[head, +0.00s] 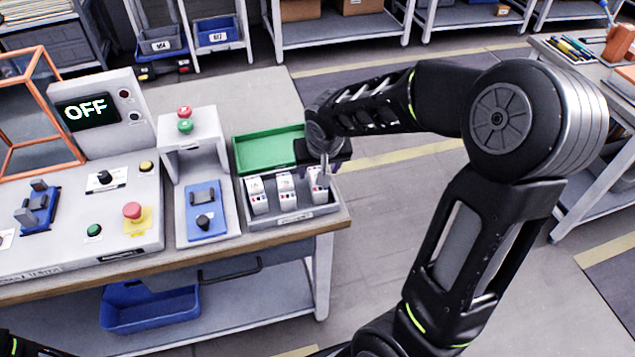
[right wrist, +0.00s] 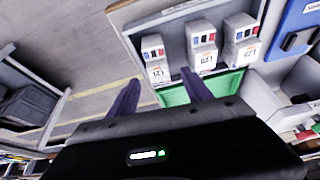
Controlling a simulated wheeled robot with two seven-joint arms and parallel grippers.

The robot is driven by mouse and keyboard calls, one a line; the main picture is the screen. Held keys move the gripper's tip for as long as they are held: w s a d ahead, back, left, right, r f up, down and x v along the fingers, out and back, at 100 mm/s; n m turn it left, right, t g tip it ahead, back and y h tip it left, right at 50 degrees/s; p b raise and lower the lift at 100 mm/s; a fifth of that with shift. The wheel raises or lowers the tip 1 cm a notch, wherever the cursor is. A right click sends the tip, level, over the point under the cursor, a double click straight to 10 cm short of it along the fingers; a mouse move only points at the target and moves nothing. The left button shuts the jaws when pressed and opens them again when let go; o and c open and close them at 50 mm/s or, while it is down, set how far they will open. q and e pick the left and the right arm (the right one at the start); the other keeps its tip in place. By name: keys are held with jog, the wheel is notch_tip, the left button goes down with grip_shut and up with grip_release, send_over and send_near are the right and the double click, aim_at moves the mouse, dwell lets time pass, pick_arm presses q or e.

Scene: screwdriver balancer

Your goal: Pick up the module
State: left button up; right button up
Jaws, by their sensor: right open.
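Three white modules stand upright in a row in a grey tray at the right end of the workbench: a left one (head: 258,194), a middle one (head: 287,189) and a right one (head: 318,188). My right gripper (head: 324,172) is above the right module and partly covers its top. In the right wrist view that module (right wrist: 154,60) lies ahead of and between the two spread, empty fingers (right wrist: 160,78). The other modules (right wrist: 202,45) (right wrist: 242,40) are to its right there. Only a dark bit of my left arm shows at the lower left; its gripper is out of sight.
The grey tray (head: 294,216) sits at the bench edge. A green bin (head: 268,150) is behind it. A blue switch panel (head: 206,212) and a stand with red and green buttons (head: 187,118) are to its left. A console display (head: 86,112) reads OFF.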

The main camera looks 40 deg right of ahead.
jog(key=p+x, duration=0.1)
jog(key=x, duration=0.4)
jog(key=shift+d, duration=0.15)
dwell(0.3)
grip_shut()
dwell(0.4)
jog(key=shift+r, duration=0.1)
